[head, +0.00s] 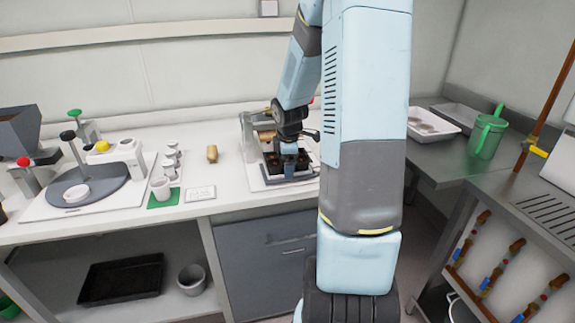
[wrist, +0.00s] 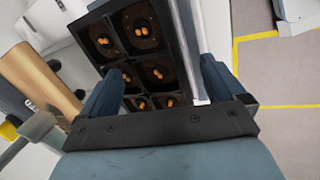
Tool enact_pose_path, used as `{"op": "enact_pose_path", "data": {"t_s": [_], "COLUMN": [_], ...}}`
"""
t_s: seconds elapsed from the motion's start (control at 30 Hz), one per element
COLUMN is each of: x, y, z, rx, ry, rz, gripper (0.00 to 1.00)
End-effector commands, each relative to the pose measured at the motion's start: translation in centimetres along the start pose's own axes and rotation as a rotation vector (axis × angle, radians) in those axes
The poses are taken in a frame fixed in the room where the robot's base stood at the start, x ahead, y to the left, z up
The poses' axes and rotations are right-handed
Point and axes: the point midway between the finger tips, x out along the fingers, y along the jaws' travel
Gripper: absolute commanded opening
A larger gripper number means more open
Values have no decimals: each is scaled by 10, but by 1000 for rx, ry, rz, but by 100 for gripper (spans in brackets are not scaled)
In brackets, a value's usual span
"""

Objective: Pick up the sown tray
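The sown tray (head: 271,164) is a black tray on a white base plate on the bench in the head view, partly hidden by my gripper. In the wrist view the tray (wrist: 112,61) shows several square cells of dark soil with small orange seeds in them. My gripper (head: 288,174) points down over the tray. In the wrist view my gripper's (wrist: 160,82) two fingers stand wide apart, with tray cells showing between them. The left finger overlaps the tray's left side, and the right finger is beyond its right wall. Contact with the tray cannot be made out.
A frame with a tan roller (wrist: 38,78) stands close beside the tray. A tan cylinder (head: 212,153), a white label card (head: 200,193) and several small jars (head: 172,160) are to the left. Metal trays (head: 431,123) and a green jug (head: 487,136) stand on the right bench.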

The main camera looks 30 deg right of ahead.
Motion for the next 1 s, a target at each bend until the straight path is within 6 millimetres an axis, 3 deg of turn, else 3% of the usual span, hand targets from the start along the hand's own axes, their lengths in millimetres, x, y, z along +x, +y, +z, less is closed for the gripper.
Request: {"op": "enact_pose_path", "data": {"t_s": [0.07, 0.7, 1.0], "x": [0, 1, 2], "y": [0, -2, -3], "z": [0, 1, 2], "rx": [0, 1, 3], "ry": [0, -1, -1], "rz": [0, -5, -8], "gripper": [89, 28, 25]}}
